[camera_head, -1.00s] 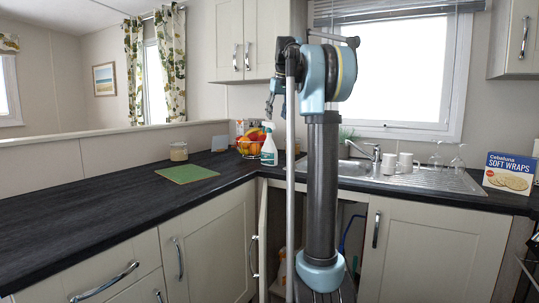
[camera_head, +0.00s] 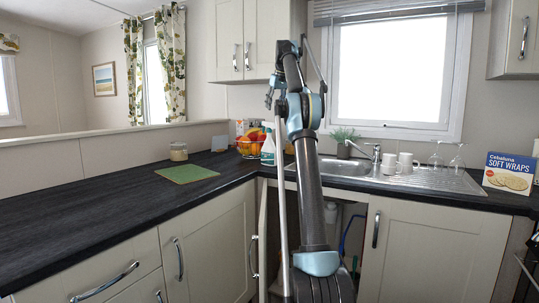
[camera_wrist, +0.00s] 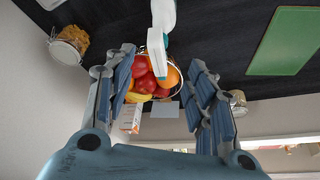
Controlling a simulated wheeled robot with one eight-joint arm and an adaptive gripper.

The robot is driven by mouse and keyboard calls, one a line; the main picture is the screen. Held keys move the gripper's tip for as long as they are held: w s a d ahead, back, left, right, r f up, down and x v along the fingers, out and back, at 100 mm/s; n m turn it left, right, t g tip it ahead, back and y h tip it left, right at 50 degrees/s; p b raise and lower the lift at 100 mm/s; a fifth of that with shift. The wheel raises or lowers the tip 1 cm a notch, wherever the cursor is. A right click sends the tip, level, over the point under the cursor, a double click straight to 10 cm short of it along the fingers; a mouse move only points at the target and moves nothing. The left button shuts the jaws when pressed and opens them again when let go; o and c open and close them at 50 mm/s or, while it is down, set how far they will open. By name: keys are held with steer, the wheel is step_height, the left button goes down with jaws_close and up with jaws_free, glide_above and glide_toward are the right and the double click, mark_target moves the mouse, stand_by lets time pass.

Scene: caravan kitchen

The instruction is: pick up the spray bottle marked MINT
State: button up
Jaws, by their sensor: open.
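A white spray bottle with a teal trigger head (camera_head: 267,151) stands upright on the dark worktop, at the corner in front of the fruit bowl. Its label cannot be read, so I cannot tell if it says MINT. In the wrist view a white and teal bottle (camera_wrist: 161,22) shows at the top centre, partly cut off by the frame edge. My gripper (camera_wrist: 162,66) is open and empty, its fingers to either side below the bottle in that picture. In the head view my gripper (camera_head: 274,96) is above the bottle, apart from it.
The fruit bowl (camera_head: 248,152) is close behind the bottle. A green mat (camera_head: 187,173) and a lidded jar (camera_head: 179,152) are to the left. A wall cupboard (camera_head: 247,40) hangs above. The left worktop is mostly clear.

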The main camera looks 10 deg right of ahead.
mark_target(270, 128)
steer(key=x, duration=1.7)
steer(key=shift+f, duration=0.15)
steer(key=shift+c, duration=0.2)
jaws_close()
